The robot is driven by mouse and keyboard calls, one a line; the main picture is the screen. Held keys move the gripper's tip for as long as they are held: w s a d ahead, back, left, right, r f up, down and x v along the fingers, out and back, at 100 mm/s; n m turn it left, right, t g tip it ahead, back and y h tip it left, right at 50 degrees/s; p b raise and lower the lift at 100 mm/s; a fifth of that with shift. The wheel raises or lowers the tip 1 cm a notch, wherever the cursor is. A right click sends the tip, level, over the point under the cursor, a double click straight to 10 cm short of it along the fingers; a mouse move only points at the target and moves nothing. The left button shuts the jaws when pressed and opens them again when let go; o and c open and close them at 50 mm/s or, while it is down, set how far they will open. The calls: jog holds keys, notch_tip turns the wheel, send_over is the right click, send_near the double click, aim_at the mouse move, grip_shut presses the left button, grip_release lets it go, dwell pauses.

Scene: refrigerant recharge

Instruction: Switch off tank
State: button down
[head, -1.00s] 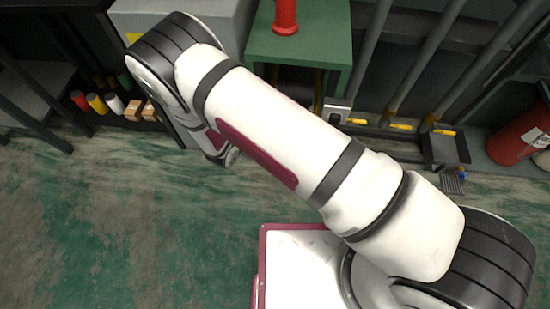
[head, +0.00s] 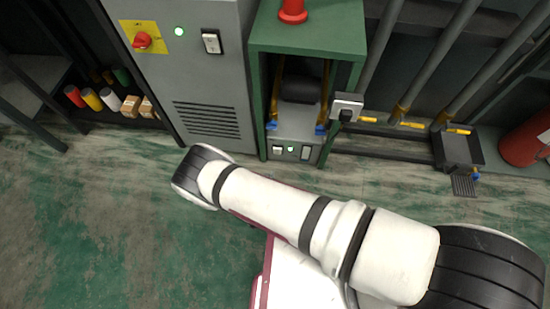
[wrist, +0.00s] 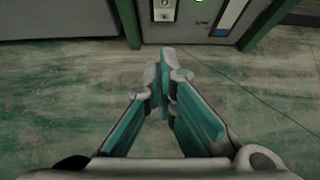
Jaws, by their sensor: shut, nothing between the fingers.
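A green frame (head: 257,100) in the head view houses a dark cylinder, which looks like the tank (head: 303,88). Below it is a grey control box (head: 297,137) with a small switch (head: 277,150), a lit green lamp (head: 291,149) and another switch plate (head: 305,153). In the wrist view the small switch (wrist: 164,9) and part of the plate (wrist: 228,16) show at the top edge, with the lamp cut off. My gripper (wrist: 166,58) is shut and empty, over the floor in front of the box. It is hidden behind my arm in the head view.
A grey cabinet (head: 208,80) with a red knob (head: 142,41), green lamp and switch stands left of the frame. Pipes with yellow-handled valves (head: 412,125) and a red cylinder (head: 524,140) are at right. The floor (head: 110,220) in front is clear.

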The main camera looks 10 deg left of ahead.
jog(key=shift+w+f, duration=0.1)
jog(key=b, duration=0.6)
send_near(276, 153)
notch_tip(276, 153, down, 3)
jog(key=w, duration=0.3)
jog(key=shift+w+f, duration=0.1)
jog(key=shift+w, duration=0.15)
